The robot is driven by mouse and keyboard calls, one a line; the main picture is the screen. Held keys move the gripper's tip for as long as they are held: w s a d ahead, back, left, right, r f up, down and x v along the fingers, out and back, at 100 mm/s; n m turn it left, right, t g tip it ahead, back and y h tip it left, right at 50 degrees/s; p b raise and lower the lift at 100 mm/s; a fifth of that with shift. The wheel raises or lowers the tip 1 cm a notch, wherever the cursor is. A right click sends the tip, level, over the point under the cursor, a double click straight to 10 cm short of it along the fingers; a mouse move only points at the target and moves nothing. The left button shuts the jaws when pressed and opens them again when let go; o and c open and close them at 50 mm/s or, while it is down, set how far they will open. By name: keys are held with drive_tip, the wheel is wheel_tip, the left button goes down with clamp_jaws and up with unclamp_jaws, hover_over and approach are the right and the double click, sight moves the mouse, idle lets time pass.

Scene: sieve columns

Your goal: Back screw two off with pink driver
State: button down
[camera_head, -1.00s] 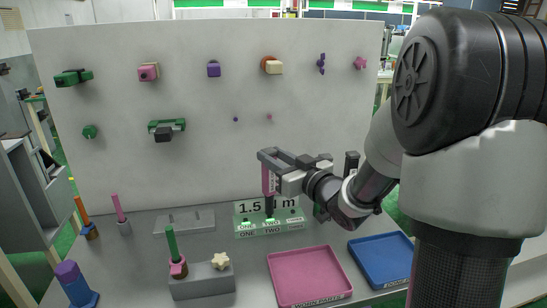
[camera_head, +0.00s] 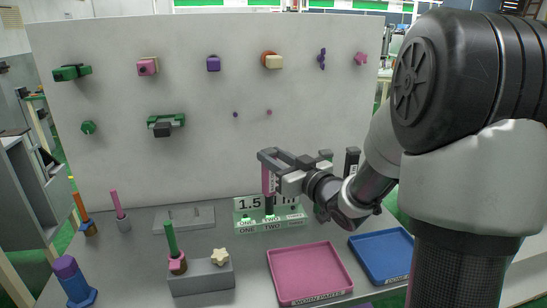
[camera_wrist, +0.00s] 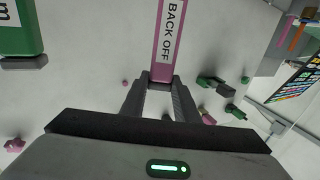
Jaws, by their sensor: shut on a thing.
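My gripper (camera_head: 272,163) is shut on the pink driver (camera_head: 267,181), which stands upright with its dark lower end over the TWO side of the green block (camera_head: 289,221). In the wrist view the pink driver (camera_wrist: 167,42) reads "BACK OFF" and sits between the fingertips (camera_wrist: 160,84). The block carries ONE and TWO labels and a 1.5 sign (camera_head: 249,204) behind. A green screw head (camera_head: 246,218) shows at ONE. The driver's tip hides the top of screw two, so I cannot tell whether they touch.
A pink tray (camera_head: 310,270) and a blue tray (camera_head: 382,254) lie in front and to the right. A grey block (camera_head: 202,280) holds a green-handled tool (camera_head: 171,240) and a cream star knob (camera_head: 220,257). The white board (camera_head: 210,150) behind bears several mounted parts.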

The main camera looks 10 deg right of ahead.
drive_tip(key=shift+f, duration=0.35)
idle(0.4)
drive_tip(key=shift+r, duration=0.4)
idle(1.8)
wheel_tip(320, 180, up, 5)
drive_tip(key=p, duration=0.4)
drive_tip(key=shift+r, duration=0.2)
idle(1.3)
